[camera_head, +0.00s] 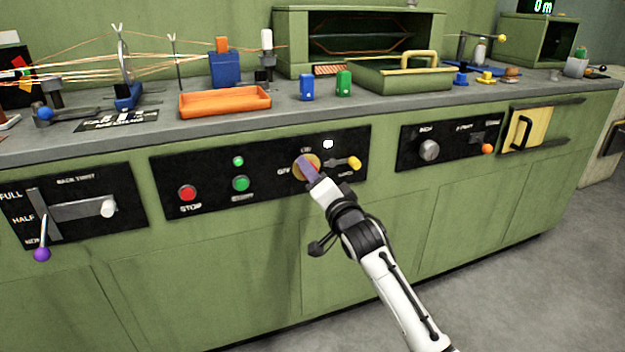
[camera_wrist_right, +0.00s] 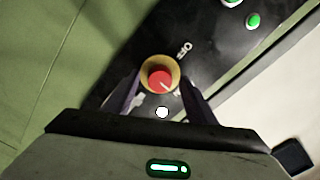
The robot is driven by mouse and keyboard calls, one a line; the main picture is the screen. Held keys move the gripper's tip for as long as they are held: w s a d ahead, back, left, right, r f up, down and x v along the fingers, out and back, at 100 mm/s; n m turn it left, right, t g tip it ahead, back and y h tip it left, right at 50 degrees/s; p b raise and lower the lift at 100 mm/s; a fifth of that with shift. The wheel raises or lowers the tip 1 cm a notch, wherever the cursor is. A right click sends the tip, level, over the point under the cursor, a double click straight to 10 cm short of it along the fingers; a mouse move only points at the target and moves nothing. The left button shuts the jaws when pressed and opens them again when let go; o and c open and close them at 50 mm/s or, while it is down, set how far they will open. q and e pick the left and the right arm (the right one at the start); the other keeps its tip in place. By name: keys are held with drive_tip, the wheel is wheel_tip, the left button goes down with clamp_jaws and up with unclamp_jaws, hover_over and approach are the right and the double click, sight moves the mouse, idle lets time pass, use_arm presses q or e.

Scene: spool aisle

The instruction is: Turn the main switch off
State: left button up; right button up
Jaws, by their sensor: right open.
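The main switch is a round red knob on a yellow plate (camera_head: 297,171) in the middle black panel, with OFF at its left and a label above it. In the right wrist view the red knob (camera_wrist_right: 159,78) has a white mark towards the lower right, away from the label at upper right. My right gripper (camera_head: 306,168) is at the switch and partly covers it. Its two purple fingers stand apart on either side of the knob; contact cannot be told. My left gripper is not in view.
Beside the switch are a white lamp (camera_head: 328,144) and a yellow-tipped lever (camera_head: 354,163). Left on the panel are a green button (camera_head: 240,183) and a red stop button (camera_head: 187,193). An orange tray (camera_head: 225,102) stands on the counter above. The floor at right is clear.

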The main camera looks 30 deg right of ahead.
drive_tip(key=shift+w, duration=0.3)
